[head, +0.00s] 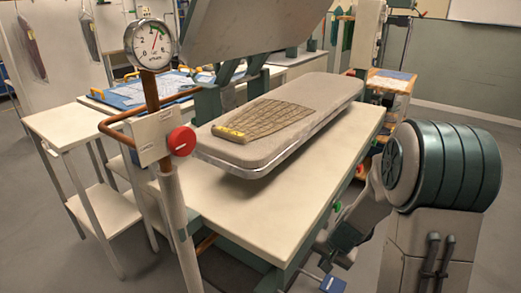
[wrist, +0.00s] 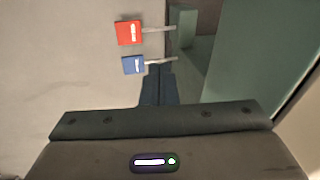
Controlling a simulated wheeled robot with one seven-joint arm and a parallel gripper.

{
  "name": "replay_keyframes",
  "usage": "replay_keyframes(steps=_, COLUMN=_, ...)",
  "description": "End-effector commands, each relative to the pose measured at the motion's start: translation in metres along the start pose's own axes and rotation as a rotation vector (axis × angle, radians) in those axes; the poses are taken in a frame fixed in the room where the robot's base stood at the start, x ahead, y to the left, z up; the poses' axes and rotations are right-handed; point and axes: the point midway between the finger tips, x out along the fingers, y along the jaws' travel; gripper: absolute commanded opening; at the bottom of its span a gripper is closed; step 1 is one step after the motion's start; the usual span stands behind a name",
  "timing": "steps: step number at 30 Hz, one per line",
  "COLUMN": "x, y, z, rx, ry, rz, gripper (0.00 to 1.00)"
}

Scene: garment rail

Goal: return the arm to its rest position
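My gripper (wrist: 158,88) shows in the wrist view as two dark fingers side by side, with only a thin line between them. It looks shut, with nothing visible between the fingers. Just beyond the fingertips are a blue tag (wrist: 134,65) and a red tag (wrist: 129,32), each on a short metal peg. In the head view my arm (head: 362,208) is bent low at the right, beside the table's right edge. The fingers cannot be made out clearly there. A blue tag (head: 332,284) shows at the bottom edge of the head view.
A pressing table (head: 250,215) carries a padded board (head: 325,95) with a folded quilted garment (head: 270,118) on it. A post with a pressure gauge (head: 151,43) and red knob (head: 181,141) stands in front. A white side table (head: 70,125) is at left. Floor shows at far left.

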Motion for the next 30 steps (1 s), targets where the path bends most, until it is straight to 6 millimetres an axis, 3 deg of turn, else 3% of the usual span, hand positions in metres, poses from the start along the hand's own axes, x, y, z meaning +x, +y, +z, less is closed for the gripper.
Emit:
replay_keyframes(steps=1, x=-0.039, y=-0.012, z=0.004, rx=-0.041, ry=0.008, rz=-0.005, gripper=0.0)
replay_keyframes(steps=3, x=-0.073, y=-0.022, z=0.012, rx=-0.093, ry=0.009, rz=-0.007, gripper=0.0)
replay_keyframes(steps=10, x=-0.183, y=-0.044, z=0.046, rx=-0.256, ry=0.018, rz=0.011, gripper=0.0)
replay_keyframes(steps=18, x=-0.297, y=-0.046, z=0.092, rx=-0.421, ry=0.043, rz=0.07, gripper=0.0)
replay_keyframes(steps=24, x=-0.353, y=-0.036, z=0.118, rx=-0.498, ry=0.065, rz=0.12, gripper=0.0)
replay_keyframes(steps=30, x=-0.37, y=-0.029, z=0.129, rx=-0.526, ry=0.074, rz=0.146, gripper=0.0)
